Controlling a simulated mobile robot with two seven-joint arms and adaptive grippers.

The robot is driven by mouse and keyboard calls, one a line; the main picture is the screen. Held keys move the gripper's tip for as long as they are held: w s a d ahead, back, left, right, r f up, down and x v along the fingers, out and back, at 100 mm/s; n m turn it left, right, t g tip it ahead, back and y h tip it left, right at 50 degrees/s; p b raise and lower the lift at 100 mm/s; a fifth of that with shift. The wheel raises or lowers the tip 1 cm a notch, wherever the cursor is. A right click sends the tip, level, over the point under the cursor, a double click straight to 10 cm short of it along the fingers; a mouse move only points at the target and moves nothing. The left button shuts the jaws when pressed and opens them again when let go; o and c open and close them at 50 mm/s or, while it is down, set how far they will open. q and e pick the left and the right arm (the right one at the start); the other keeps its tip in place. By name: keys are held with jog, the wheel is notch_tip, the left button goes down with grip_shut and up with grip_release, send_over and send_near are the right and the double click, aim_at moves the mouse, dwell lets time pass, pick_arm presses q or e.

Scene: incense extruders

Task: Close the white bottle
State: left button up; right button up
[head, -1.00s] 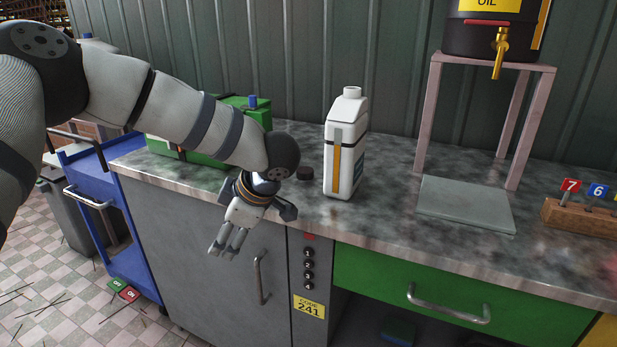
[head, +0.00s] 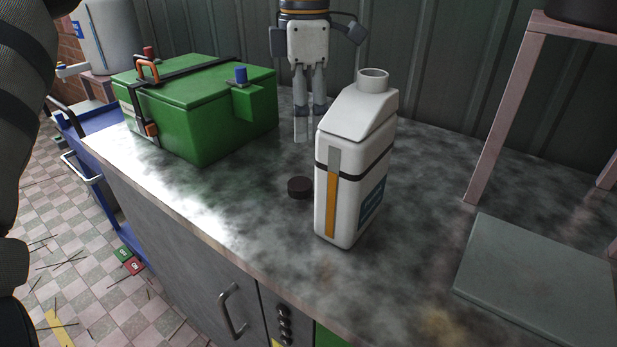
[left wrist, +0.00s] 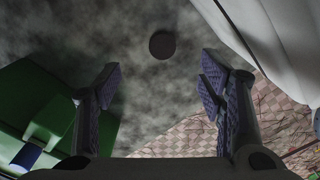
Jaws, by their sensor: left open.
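The white bottle (head: 352,165) stands upright on the counter, its neck (head: 373,80) uncapped at the top. A small dark round cap (head: 300,187) lies on the counter just left of the bottle. In the left wrist view the cap (left wrist: 162,44) lies ahead of the fingers, between their lines. My left gripper (head: 309,125) points down over the counter behind the cap and bottle, between the bottle and the green box. It is open and empty, its fingers (left wrist: 159,88) apart in the left wrist view. The bottle's side (left wrist: 258,38) shows at upper right there. My right gripper is not in view.
A green box (head: 195,105) with a blue knob stands on the counter at left. A pink-legged stand (head: 505,105) and a grey plate (head: 540,270) are at right. The counter (head: 240,215) is clear in front of the cap.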

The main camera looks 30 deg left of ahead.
pick_arm(q)
send_over(304, 183)
jog(key=f, duration=0.7)
jog(key=shift+w, duration=0.25)
jog(key=f, duration=0.5)
jog(key=shift+s+f, duration=0.1)
jog(key=shift+s, duration=0.1)
jog(key=shift+c, duration=0.6)
jog(key=c, duration=0.7)
